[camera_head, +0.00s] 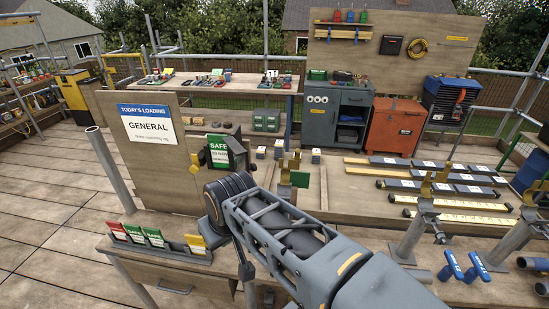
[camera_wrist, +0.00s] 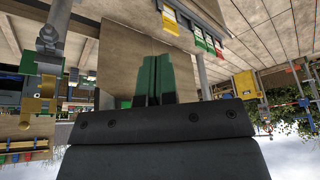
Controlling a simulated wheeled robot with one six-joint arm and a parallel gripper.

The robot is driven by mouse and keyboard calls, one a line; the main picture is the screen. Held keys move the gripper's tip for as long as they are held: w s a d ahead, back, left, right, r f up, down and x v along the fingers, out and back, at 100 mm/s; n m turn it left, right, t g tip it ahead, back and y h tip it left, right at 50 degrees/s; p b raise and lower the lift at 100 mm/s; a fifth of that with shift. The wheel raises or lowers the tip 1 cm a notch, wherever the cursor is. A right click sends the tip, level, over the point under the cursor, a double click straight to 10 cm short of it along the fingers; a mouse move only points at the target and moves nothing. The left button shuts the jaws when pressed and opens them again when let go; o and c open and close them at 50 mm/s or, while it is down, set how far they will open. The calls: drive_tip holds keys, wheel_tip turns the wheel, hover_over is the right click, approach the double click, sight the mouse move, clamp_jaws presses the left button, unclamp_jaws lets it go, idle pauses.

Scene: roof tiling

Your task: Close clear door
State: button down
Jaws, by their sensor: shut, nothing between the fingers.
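A dark-framed case (camera_head: 238,153) with a green SAFE card (camera_head: 218,151) stands on the upright wooden board (camera_head: 165,165) in the head view. A dark panel at its right side sticks out at an angle; I cannot clearly make out clear glazing or a door edge. My gripper (camera_wrist: 157,58) shows in the wrist view as two green fingers side by side, shut and empty, in front of a wooden panel. Contact with a door cannot be told.
Red, green and yellow cards (camera_head: 154,238) stand in a rack on the low bench at front left. A GENERAL sign (camera_head: 146,124) is on the board. Blue clamps (camera_head: 465,269) lie at front right.

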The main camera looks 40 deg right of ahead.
drive_tip(key=m+y+b, duration=0.1)
drive_tip(key=m+y, duration=0.1)
approach(247, 176)
drive_tip(key=s+a+f, duration=0.2)
drive_tip(key=a+f, duration=0.2)
drive_tip(key=a, duration=0.1)
drive_tip(key=d+r+t+y+b, duration=0.1)
drive_tip(key=d+r, duration=0.2)
drive_tip(key=d, duration=0.5)
drive_tip(key=d+r+t+y, duration=0.1)
drive_tip(key=d+r, duration=0.1)
drive_tip(key=d, duration=0.6)
drive_tip(key=w+a+f+p, duration=0.2)
drive_tip(key=w+a+f, duration=0.2)
drive_tip(key=a+f, duration=0.3)
drive_tip(key=shift+w+f+n, duration=0.25)
drive_tip(key=shift+w+n, duration=0.1)
drive_tip(key=shift+n, duration=0.05)
drive_tip(key=shift+a+f, duration=0.1)
drive_tip(key=shift+a, duration=0.05)
